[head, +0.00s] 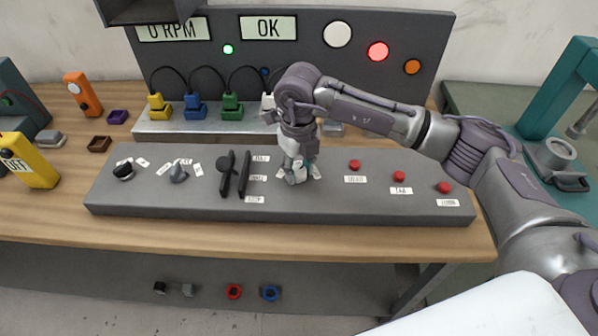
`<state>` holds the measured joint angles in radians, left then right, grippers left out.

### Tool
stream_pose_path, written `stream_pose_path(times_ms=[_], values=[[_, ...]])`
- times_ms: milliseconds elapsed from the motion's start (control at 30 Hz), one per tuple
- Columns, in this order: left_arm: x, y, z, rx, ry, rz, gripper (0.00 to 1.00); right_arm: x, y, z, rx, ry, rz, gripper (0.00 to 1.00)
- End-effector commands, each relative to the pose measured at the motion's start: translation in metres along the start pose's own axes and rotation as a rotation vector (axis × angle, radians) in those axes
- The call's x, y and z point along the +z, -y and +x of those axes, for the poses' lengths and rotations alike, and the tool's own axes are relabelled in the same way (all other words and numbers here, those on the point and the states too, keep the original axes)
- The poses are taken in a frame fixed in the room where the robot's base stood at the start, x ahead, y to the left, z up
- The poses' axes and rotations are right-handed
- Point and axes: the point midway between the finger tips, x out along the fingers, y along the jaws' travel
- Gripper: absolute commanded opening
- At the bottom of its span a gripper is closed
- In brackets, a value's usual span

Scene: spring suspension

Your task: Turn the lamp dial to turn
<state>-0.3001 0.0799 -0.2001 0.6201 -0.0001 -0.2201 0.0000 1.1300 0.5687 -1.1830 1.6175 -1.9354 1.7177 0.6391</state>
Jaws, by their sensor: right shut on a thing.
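The grey control panel (330,205) lies along the front of the wooden bench. My right gripper (297,176) points down at the panel between the lever and the red buttons, shut on a small control there. That control is mostly hidden by the fingers; it appears to be the lamp dial, with small white labels on both sides. Its setting cannot be read. On the back board (310,75), the white round lamp (338,34) looks unlit, the red lamp (378,51) glows brightly, and the orange lamp (412,66) is duller. My left gripper is not in view.
Left of my gripper stand a black lever (243,174), a grey pointer knob (178,173) and a black knob (123,171). Red buttons (399,176) sit to the right. Coloured plugs (195,106) stand behind the panel. A yellow meter (28,160) lies at left.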

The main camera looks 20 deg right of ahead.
Motion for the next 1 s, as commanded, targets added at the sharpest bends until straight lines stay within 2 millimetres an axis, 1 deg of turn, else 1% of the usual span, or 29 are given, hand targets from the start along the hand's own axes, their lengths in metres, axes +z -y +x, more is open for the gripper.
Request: stream_pose_path(times_ms=[33, 200, 500, 700, 1000], values=[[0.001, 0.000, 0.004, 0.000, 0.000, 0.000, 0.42, 0.001, 0.000, 0.001, -0.001, 0.004, 0.044, 0.03], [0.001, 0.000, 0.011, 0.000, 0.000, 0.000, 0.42, 0.001, 0.000, 0.000, -0.001, 0.004, 0.197, 0.03], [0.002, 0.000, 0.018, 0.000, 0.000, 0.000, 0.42, 0.001, 0.000, -0.001, 0.000, 0.004, 0.407, 0.03], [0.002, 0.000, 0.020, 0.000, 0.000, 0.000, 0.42, 0.001, 0.000, -0.001, -0.001, 0.004, 0.489, 0.03], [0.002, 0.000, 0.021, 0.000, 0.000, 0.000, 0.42, 0.001, 0.000, -0.002, 0.000, 0.004, 0.532, 0.03]])
